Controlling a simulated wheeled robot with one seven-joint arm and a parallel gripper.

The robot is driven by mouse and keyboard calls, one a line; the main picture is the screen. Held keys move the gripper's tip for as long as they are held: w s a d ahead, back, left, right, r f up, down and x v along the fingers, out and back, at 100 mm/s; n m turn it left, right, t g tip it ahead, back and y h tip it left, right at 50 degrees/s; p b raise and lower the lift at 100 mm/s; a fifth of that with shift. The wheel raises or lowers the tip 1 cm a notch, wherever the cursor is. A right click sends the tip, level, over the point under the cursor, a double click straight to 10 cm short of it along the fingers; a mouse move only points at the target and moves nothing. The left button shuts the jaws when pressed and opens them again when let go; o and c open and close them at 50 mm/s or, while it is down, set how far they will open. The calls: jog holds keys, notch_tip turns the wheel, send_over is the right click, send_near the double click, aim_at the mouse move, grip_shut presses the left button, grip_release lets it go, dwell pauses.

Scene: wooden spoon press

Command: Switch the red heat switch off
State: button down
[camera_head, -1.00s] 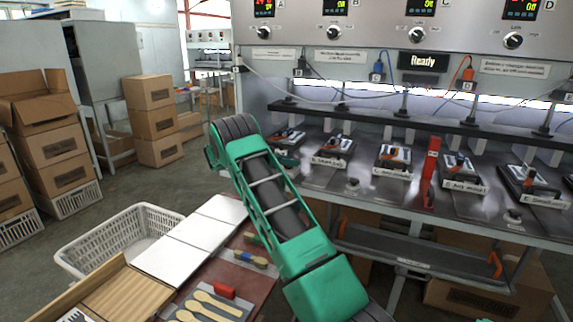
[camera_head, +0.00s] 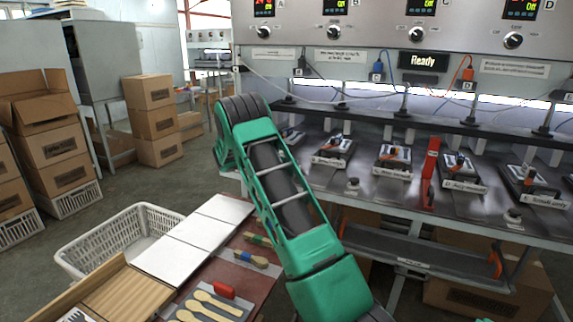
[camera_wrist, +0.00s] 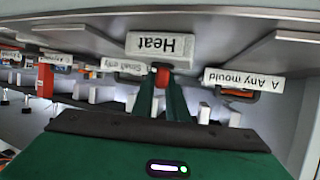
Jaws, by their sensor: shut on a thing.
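The red heat switch (camera_wrist: 163,77) shows in the wrist view just below the white "Heat" label (camera_wrist: 160,46), which appears upside down. My gripper (camera_wrist: 163,84) is shut on the switch, with one green finger on each side of it. The fingers hide most of the switch, so I cannot tell its position. In the head view my green arm reaches toward the left end of the press bench and hides my gripper and the switch.
The press bench carries several moulds, such as one (camera_head: 396,158) near the middle. A red upright lever (camera_head: 430,170) stands between moulds. Above are dials and a "Ready" display (camera_head: 422,61). A white basket (camera_head: 120,240), white boards (camera_head: 190,245) and wooden spoons (camera_head: 215,302) lie at front left.

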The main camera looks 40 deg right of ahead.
jog(key=n+t+y, duration=0.1)
jog(key=n+t, duration=0.1)
jog(key=t, duration=0.1)
jog(key=n+t, duration=0.2)
jog(key=n, duration=0.1)
jog(key=shift+d+r+t+y, duration=0.1)
jog(key=shift+r+t+y, duration=0.05)
jog(key=shift+t+y, duration=0.25)
jog(key=n+t+y, duration=0.1)
jog(key=n+t, duration=0.1)
jog(key=shift+n+y, duration=0.4)
jog(key=shift+n+t+y, duration=0.6)
jog(key=shift+n+t, duration=0.1)
jog(key=shift+t, duration=0.1)
jog(key=shift+w, duration=0.15)
jog(key=c, duration=1.7)
grip_release()
jog(key=shift+c, duration=0.2)
jog(key=shift+s+a, duration=0.2)
jog(key=shift+s, duration=0.05)
jog(key=v, duration=1)
